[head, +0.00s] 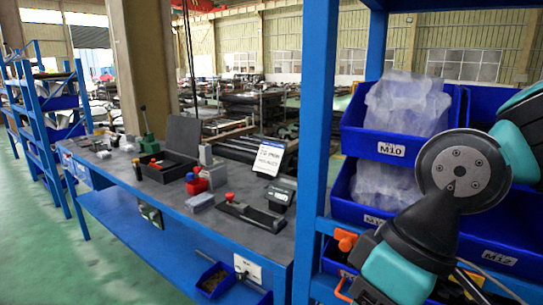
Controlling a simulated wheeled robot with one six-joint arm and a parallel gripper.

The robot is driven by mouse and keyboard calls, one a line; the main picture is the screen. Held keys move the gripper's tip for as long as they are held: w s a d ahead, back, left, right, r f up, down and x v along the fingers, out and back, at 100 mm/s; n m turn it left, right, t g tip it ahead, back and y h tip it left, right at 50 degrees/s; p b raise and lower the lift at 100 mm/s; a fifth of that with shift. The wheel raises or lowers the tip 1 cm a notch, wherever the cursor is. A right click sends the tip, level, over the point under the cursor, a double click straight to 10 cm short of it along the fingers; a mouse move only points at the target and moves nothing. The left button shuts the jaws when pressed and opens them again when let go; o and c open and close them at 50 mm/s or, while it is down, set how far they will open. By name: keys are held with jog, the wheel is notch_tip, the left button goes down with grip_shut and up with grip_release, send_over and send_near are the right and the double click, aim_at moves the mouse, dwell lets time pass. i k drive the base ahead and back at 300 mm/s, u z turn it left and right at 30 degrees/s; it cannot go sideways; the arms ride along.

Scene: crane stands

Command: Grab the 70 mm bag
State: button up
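Clear, whitish plastic bags sit in blue bins on the blue rack at the right. One bag (405,105) bulges above the rim of the upper bin (372,143), whose label seems to read M10. Another bag (385,187) lies in the bin below (345,205), partly covered by my arm. I cannot read 70 mm on any label, so I cannot tell which bag is the 70 mm one. My arm crosses in front of the rack at the right. My gripper is not in view.
The rack's blue upright (313,150) stands left of the bins. A long workbench (240,232) holds tools, a dark box (168,165) and a sign (269,157). Green floor (115,225) is clear at the left.

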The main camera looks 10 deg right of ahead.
aim_at(104, 155)
jog(key=u, duration=0.55)
jog(key=k, duration=0.65)
jog(key=u, duration=0.95)
jog(key=i, duration=3.4)
jog(key=z, duration=0.95)
jog(key=i, duration=1.6)
jog(key=z, duration=0.55)
